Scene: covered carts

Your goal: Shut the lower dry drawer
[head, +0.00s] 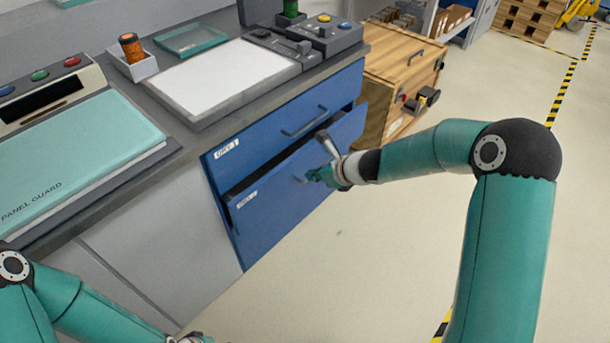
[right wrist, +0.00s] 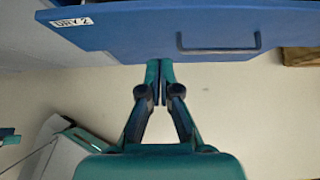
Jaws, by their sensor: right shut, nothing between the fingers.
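The lower dry drawer (head: 275,207), blue and labelled DRY 2, stands out a little from the cabinet. A dark gap shows above its front. The upper blue drawer (head: 265,135), labelled DRY 1, looks shut. My right gripper (head: 308,177) is shut and empty, at the lower drawer's front. In the right wrist view the closed fingertips (right wrist: 160,64) are at the edge of the drawer front (right wrist: 140,30), left of its grey handle (right wrist: 216,50). I cannot tell whether they touch it. My left arm enters at the lower left; its fingers are out of view.
The worktop (head: 175,125) above carries a white board (head: 225,78), a teal panel guard (head: 75,165) and a control box (head: 310,35). A wooden crate (head: 400,75) stands close beyond the drawers. The floor in front of the drawers is clear.

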